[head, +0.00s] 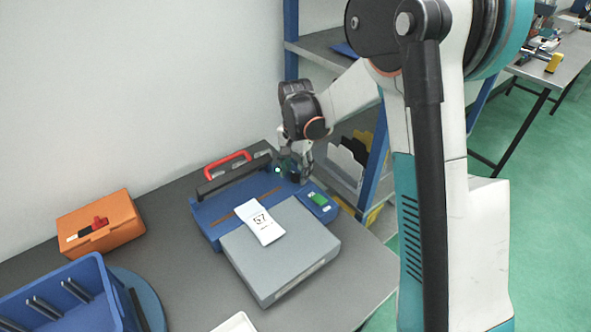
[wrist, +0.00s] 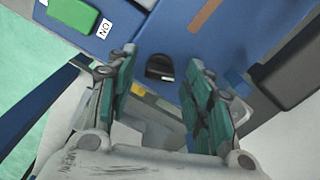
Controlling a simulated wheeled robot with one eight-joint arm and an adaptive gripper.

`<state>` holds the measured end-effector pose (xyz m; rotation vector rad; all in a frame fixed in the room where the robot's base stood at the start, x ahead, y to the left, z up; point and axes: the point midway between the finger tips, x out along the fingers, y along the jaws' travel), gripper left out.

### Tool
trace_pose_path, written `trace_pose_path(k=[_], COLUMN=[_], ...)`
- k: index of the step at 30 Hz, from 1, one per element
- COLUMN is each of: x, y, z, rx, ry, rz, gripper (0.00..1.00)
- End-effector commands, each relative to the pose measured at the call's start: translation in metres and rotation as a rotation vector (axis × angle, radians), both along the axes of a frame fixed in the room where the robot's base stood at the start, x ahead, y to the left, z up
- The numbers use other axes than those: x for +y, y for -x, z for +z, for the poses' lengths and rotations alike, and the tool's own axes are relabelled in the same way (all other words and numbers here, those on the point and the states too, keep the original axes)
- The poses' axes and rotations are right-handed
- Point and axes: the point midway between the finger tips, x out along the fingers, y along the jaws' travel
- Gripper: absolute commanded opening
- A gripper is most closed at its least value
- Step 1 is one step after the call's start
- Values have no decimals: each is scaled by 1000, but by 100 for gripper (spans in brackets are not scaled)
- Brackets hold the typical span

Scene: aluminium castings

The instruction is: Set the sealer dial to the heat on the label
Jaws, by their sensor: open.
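The blue sealer (head: 207,213) stands on the dark table, with a red handle (head: 227,164) on its dark bar. A white label (head: 259,222) reading 57, with smaller unreadable print below, lies across the grey plate (head: 285,255) in front of it. In the wrist view a black dial (wrist: 160,67) sits on the blue housing; its setting is not readable. My gripper (head: 291,168) is over the sealer's right rear end. In the wrist view my gripper (wrist: 160,75) is open, its green-padded fingers on either side of the dial, apart from it. My gripper hides the dial in the head view.
A green switch (head: 319,200) on the sealer shows in the wrist view (wrist: 72,18) beside an ON tag. An orange box (head: 101,228) and a blue crate (head: 60,285) stand at left. A shelf rack (head: 369,180) stands behind the table at right. Bare table lies left of the sealer.

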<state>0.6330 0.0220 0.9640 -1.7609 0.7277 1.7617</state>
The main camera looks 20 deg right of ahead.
Motion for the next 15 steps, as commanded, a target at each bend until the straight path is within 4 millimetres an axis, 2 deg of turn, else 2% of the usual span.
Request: trace_pose_path(k=[5, 15], x=[0, 0], y=[0, 0], z=[14, 81], rx=[0, 0], ry=[0, 0], rz=[0, 0], gripper=[47, 47])
